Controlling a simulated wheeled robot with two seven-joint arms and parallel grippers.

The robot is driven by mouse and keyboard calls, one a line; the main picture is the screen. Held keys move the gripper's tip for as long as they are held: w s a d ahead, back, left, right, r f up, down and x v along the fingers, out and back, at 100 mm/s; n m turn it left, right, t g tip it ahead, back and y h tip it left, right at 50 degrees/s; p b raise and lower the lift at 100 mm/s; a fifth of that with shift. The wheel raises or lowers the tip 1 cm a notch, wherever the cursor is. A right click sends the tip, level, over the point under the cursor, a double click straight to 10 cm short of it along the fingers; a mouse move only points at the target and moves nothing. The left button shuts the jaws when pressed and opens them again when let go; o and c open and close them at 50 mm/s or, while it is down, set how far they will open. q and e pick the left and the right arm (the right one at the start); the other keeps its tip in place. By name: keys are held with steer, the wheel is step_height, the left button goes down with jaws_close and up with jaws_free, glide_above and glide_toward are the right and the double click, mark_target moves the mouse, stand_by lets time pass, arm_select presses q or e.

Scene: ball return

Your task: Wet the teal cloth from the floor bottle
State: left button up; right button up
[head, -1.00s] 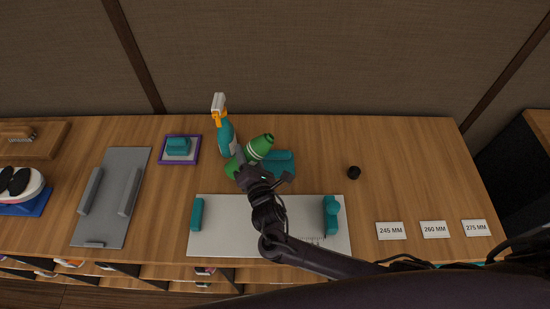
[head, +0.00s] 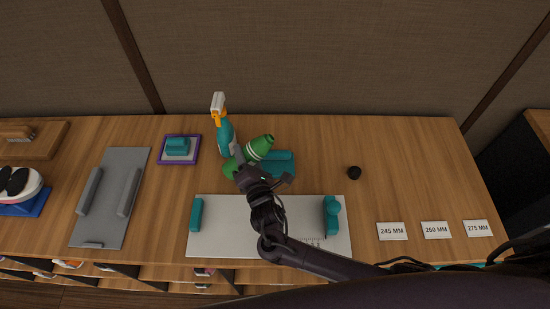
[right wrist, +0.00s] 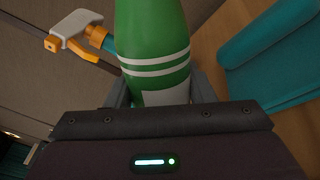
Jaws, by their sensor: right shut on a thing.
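A green bottle (head: 258,149) with white bands is tilted, its narrow end pointing to the back right. My right gripper (head: 240,171) is shut on it. In the right wrist view the bottle (right wrist: 153,45) stands between the fingers. The teal cloth (head: 283,163) lies folded on the table just right of the bottle, partly hidden by the bottle and gripper. A teal fold also shows at the right of the wrist view (right wrist: 275,55). I cannot tell whether any liquid is flowing or whether bottle and cloth touch. My left gripper is out of view.
A teal spray bottle (head: 226,136) with an orange and white head stands close behind the gripper. A pale measuring board (head: 220,242) is in front, and a purple-edged tray (head: 167,157) is left. The right back table is clear.

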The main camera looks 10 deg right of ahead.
steer(key=shift+s+a+f+m+b, duration=0.1)
steer(key=shift+a+m+b, duration=0.25)
steer(key=shift+m+b, duration=0.75)
steer(key=shift+a+f+m+b, duration=0.1)
steer(key=shift+a+m+b, duration=0.2)
steer(key=shift+m+b, duration=0.75)
stand_by(4.0)
steer(key=shift+m, duration=0.45)
stand_by(1.4)
